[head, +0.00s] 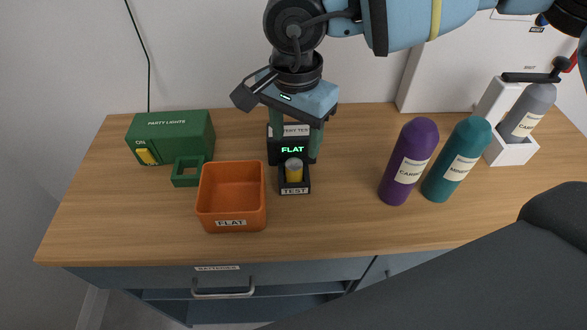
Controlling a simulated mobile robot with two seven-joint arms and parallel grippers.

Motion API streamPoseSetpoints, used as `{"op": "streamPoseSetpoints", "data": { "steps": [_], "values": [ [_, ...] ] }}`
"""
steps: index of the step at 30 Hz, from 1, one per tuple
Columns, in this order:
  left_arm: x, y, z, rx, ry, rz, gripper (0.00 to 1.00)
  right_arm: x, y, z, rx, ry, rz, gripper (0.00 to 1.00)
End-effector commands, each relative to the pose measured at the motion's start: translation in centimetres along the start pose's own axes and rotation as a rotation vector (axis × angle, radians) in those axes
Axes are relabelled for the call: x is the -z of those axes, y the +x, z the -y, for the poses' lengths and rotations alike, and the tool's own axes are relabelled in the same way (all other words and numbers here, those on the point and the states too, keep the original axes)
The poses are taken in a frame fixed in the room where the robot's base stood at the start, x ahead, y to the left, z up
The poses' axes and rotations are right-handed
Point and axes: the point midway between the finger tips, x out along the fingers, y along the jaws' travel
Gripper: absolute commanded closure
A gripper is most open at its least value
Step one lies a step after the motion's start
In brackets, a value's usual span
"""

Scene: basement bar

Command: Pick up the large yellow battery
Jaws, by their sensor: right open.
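The yellow battery (293,169) stands upright in the holder of the black battery tester (295,188), whose screen shows "FLAT" in green. My right gripper (296,148) comes down from above over the tester, with its two green fingers apart, one on each side of the screen. The battery shows just below and between the fingertips in the picture. I cannot tell whether the fingers touch it. My left gripper is not in view.
An orange tray (231,220) labelled "FLAT" stands left of the tester. A green party lights box (171,137) and a green square frame (187,171) are further left. Purple (408,162) and teal (457,160) bottles and a grey bottle (528,110) in a white holder stand right.

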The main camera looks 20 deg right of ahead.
Motion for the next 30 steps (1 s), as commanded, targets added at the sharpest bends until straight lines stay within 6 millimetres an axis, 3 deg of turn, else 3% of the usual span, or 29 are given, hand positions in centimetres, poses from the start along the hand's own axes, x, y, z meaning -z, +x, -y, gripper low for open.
{"op": "streamPoseSetpoints", "data": {
  "steps": [8,19,27,30],
  "values": [
    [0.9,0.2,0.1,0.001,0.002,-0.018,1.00,-0.1,1.3,0.0,-0.001,-0.001,0.001,0.45],
    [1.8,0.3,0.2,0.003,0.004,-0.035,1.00,0.0,5.7,0.2,-0.001,-0.001,0.000,0.45],
    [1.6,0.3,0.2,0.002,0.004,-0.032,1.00,0.0,6.1,0.2,0.001,0.000,0.001,0.45],
    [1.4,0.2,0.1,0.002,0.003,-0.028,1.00,0.0,6.1,0.2,0.000,0.000,0.001,0.55]
  ]
}}
